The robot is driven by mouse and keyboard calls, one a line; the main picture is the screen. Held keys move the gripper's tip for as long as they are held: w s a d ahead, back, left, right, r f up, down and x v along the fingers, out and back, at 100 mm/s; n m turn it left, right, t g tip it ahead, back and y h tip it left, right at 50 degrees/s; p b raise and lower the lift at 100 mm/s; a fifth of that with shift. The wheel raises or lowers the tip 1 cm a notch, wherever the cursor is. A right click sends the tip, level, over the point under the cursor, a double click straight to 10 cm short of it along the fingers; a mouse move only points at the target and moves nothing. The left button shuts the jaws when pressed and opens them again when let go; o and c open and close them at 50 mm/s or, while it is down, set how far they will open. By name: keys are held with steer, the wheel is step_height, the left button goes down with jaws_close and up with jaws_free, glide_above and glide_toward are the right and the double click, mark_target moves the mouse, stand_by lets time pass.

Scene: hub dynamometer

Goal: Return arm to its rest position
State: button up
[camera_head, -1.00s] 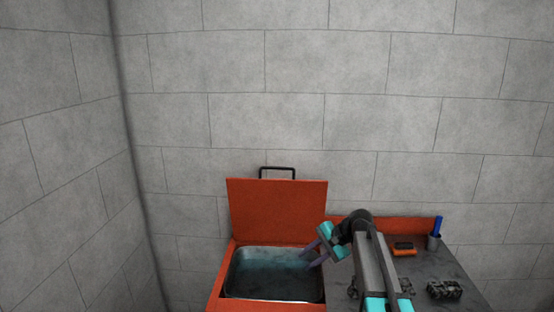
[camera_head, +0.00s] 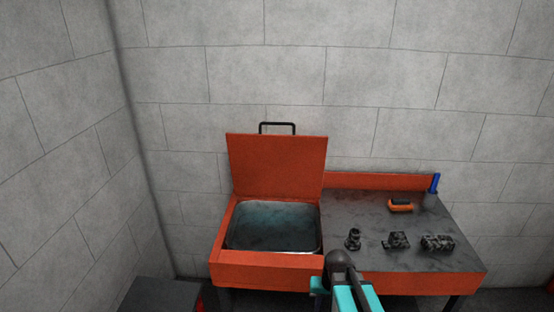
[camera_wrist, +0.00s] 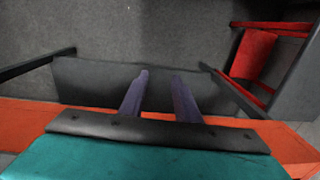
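My gripper shows in the wrist view (camera_wrist: 161,76) with two purple fingers apart and nothing between them. In the head view my turquoise and grey arm is at the bottom centre, in front of the orange bench's front edge (camera_head: 265,272). The gripper's fingers cannot be made out there. The wash basin (camera_head: 272,228) stands open to the left of the arm, with its orange lid (camera_head: 277,165) raised against the wall. The gripper is clear of the basin.
The grey worktop (camera_head: 374,214) right of the basin holds several dark metal parts, including one at the right (camera_head: 437,242). An orange and black tool (camera_head: 401,205) and a blue item in a cup (camera_head: 435,183) are behind. A dark box (camera_head: 161,295) stands at lower left.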

steer(key=s+f+g+b, duration=0.3)
steer(key=s+f+b, duration=0.3)
steer(key=s+f, duration=0.8)
steer(key=s+f+n+g+b, duration=0.1)
steer(key=s+f+g+b, duration=0.2)
steer(key=s+f+b, duration=0.4)
steer(key=s+f, duration=0.7)
steer(key=f, duration=0.4)
steer(key=shift+d+f+h, duration=0.3)
steer(key=shift+d, duration=0.1)
